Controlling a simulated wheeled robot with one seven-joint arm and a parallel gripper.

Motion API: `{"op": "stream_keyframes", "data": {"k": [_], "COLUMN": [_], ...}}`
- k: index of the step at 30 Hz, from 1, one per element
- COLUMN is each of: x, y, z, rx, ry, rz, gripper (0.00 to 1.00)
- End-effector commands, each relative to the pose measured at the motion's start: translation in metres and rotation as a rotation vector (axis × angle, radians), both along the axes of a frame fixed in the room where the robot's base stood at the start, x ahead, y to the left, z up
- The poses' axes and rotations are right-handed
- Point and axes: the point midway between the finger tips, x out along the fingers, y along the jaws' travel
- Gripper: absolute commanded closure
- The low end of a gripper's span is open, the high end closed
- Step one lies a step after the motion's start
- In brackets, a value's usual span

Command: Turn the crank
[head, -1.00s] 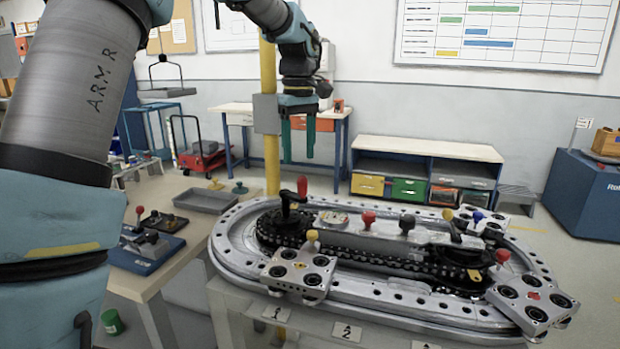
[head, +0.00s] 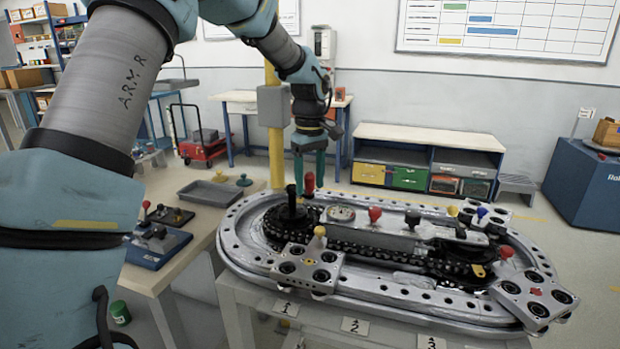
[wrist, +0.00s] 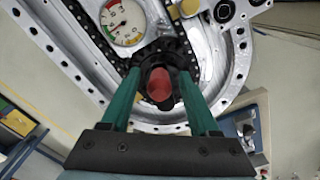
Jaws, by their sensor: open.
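The crank is at the left end of the oval metal ring track (head: 243,262). It has a black hub and post (head: 290,208) and an upright red handle (head: 309,182). The red handle also shows in the wrist view (wrist: 160,86), seen from above. My gripper (head: 310,190) points down with its green fingers apart, one on each side of the red handle. In the wrist view my gripper (wrist: 159,78) has visible gaps between its fingers and the handle. It is not closed on it.
A yellow-knobbed block (head: 306,270) sits on the track's front left, near the crank. A central bar carries a gauge (head: 341,213), a red knob (head: 375,215) and a black knob (head: 412,219). A yellow pole (head: 275,140) stands behind. A grey tray (head: 212,192) lies to the left.

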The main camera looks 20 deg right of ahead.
Motion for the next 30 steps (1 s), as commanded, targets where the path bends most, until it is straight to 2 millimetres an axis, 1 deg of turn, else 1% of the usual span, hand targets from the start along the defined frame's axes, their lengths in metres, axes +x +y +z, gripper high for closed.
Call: {"op": "stream_keyframes", "data": {"k": [7, 8, 21, 24, 30], "x": [0.0002, 0.0002, 0.0003, 0.0003, 0.0004], "y": [0.0, -0.0001, 0.0, 0.0001, 0.0001], "z": [-0.0009, -0.0008, -0.0005, -0.0004, -0.0003], "rx": [-0.001, -0.001, -0.001, -0.001, -0.001], "ry": [0.0, 0.0, 0.0, 0.0, -0.001], "rz": [0.0, 0.0, 0.001, 0.001, 0.001], "gripper": [0.39, 0.41, 0.9, 1.0, 1.0]}}
